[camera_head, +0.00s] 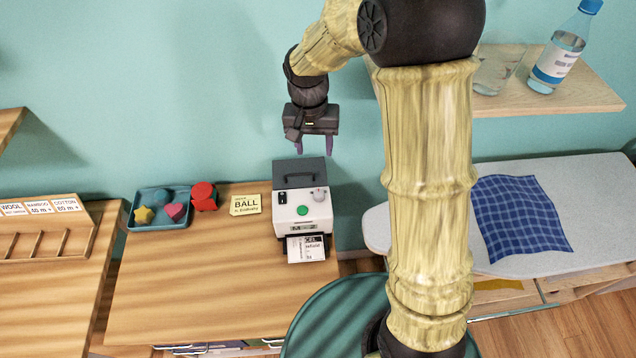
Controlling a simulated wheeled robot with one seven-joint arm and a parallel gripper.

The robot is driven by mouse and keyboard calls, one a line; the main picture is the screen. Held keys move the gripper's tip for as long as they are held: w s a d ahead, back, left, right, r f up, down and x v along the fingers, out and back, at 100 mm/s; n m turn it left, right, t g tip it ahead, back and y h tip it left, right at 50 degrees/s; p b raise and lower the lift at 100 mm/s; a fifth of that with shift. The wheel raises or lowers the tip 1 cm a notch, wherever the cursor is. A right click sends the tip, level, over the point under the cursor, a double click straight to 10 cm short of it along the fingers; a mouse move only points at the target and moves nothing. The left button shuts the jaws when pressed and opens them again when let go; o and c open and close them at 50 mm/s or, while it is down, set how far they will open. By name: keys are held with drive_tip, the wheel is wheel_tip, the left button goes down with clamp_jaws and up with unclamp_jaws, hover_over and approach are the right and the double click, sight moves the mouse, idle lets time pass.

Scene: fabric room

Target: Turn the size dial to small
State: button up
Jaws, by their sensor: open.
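A small white machine (291,223) with a dark grey lid stands at the right edge of the wooden table. Its front panel has a black switch (283,197), a green button (302,210) and a round pale dial (319,196) at the upper right with a small red mark by it. The dial's setting and labels are too small to read. A printed label (306,248) sticks out of the machine's front. My gripper (314,148) is open and empty, pointing down above the machine's lid, apart from it.
A yellow card reading "BALL" (246,205), a red object (203,196) and a teal tray (160,225) with small shapes lie left of the machine. A wooden shelf (520,98) with a bottle (561,50) is at upper right. The table front (220,290) is clear.

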sight(318, 193)
drive_tip(key=shift+s, duration=0.25)
drive_tip(key=f+p, duration=0.1)
drive_tip(key=f, duration=0.4)
drive_tip(key=f+p, duration=0.1)
drive_tip(key=f, duration=0.5)
drive_tip(key=d+f+p, duration=0.1)
drive_tip(key=f, duration=0.5)
drive_tip(key=shift+f, duration=0.2)
drive_tip(key=c, duration=1)
